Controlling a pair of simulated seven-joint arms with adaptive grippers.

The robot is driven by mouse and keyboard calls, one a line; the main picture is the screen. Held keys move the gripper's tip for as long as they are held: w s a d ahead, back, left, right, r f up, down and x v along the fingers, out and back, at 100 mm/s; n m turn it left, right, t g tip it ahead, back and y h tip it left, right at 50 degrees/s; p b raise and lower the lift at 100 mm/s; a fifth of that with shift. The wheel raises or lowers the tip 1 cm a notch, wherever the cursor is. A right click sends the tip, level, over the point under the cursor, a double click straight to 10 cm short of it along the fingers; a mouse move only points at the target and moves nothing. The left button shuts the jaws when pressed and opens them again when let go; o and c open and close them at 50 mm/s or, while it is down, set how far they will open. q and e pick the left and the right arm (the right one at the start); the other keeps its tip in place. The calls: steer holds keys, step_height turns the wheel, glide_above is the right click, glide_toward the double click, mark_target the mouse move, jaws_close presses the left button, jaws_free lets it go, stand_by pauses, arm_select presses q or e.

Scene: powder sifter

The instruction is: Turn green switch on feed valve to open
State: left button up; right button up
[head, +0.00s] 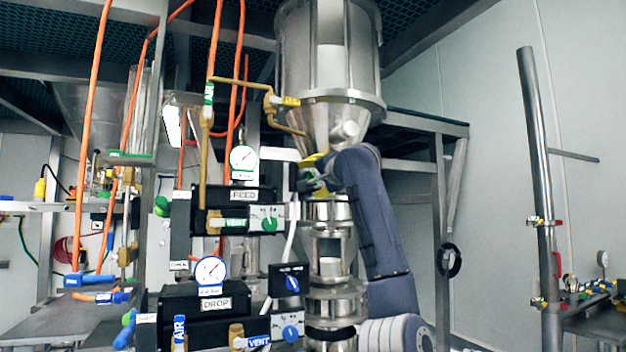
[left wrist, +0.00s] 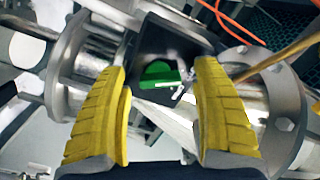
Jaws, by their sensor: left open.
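The feed valve (head: 225,210) is a black block with a "FEED" label, left of the steel column in the head view. Beside it, a small black switch box (head: 294,177) is partly hidden by my left gripper (head: 315,172). In the left wrist view, the green switch (left wrist: 158,74) sits in the dark box face, between and beyond the yellow fingers of my left gripper (left wrist: 162,75). The fingers are spread apart with a gap on both sides of the switch. I cannot tell whether either finger touches the box. My right gripper is not in view.
A green knob (head: 270,224) is on a grey plate beside the feed valve. The drop valve (head: 190,302) and a blue switch (head: 292,284) are below. The steel hopper (head: 330,60) rises behind my gripper. Orange hoses (head: 92,120) and a brass pipe (head: 204,165) run at the left.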

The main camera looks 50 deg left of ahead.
arm_select(q)
steer(key=shift+w+a, duration=0.1)
steer(key=shift+a, duration=0.25)
jaws_close()
stand_by(0.5)
